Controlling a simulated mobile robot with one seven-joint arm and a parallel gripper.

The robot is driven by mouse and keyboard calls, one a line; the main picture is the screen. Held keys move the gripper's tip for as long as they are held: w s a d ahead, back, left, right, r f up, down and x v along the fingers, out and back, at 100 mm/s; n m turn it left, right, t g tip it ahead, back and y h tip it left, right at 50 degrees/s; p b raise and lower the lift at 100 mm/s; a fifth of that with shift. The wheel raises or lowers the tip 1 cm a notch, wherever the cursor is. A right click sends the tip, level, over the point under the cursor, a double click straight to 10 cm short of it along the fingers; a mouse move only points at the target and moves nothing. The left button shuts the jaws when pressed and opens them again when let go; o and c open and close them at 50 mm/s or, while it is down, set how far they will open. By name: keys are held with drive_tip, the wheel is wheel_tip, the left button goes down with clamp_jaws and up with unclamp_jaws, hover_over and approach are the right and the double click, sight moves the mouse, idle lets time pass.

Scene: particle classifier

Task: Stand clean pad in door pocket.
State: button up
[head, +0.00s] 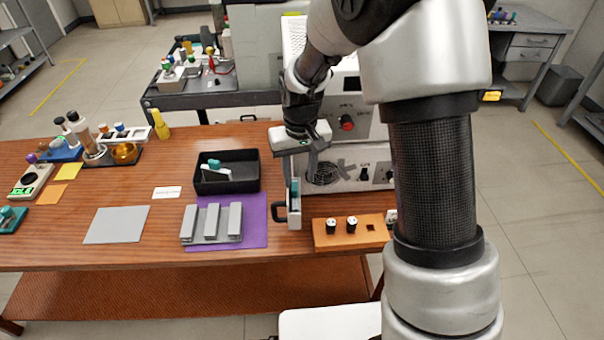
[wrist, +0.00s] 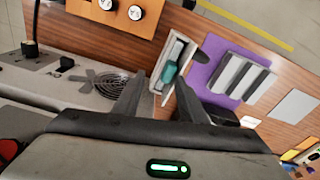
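A pad with a teal grip (head: 294,187) stands upright in the narrow grey door pocket (head: 294,214), which has a dark handle on its left side. The teal grip (wrist: 170,72) also shows inside the pocket (wrist: 181,49) in the wrist view. My gripper (head: 300,168) is above the pocket, pointing down. In the wrist view my gripper (wrist: 160,82) has its two fingers apart, with the teal grip beyond and between the tips. I see no contact. Another white pad with a teal grip (head: 214,168) lies in the black tray (head: 227,187). The pocket's lower inside is hidden.
A purple mat (head: 256,235) with a grey slotted rack (head: 212,240) lies left of the pocket. An orange block (head: 340,239) with black-and-white knobs is at its right. The grey machine (head: 345,178) stands close behind. A flat grey plate (head: 117,225) lies farther left.

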drive_tip(key=shift+g, duration=0.4)
drive_tip(key=shift+s+d+f, duration=0.15)
drive_tip(key=shift+s+f, duration=0.2)
drive_tip(key=shift+f, duration=0.35)
drive_tip(key=shift+s+d+f, duration=0.2)
drive_tip(key=shift+s+f, duration=0.1)
drive_tip(key=shift+f, duration=0.45)
drive_tip(key=shift+s+d+f, duration=0.15)
drive_tip(key=shift+s+f, duration=0.2)
drive_tip(key=shift+f, duration=0.35)
wheel_tip(320, 180, up, 22)
drive_tip(key=p, duration=0.3)
drive_tip(key=shift+w+a+f+t, duration=0.2)
drive_tip(key=shift+w+a+t, duration=0.2)
drive_tip(key=shift+w+a, duration=0.05)
drive_tip(key=s+d+r+t+p, duration=0.1)
drive_tip(key=s+d+r+p, duration=0.2)
drive_tip(key=s+r, duration=0.2)
drive_tip(key=s+d+r+m+t+p, duration=0.1)
drive_tip(key=s+d+r+t+p, duration=0.1)
drive_tip(key=s+r, duration=0.4)
drive_tip(key=s+d+r+m+t+p, duration=0.1)
drive_tip(key=s+d+r+p, duration=0.3)
drive_tip(key=s, duration=0.4)
drive_tip(key=shift+s+d+r+t+p, duration=0.3)
drive_tip(key=shift+s+d+r+p, duration=0.05)
drive_tip(key=shift+r, duration=0.3)
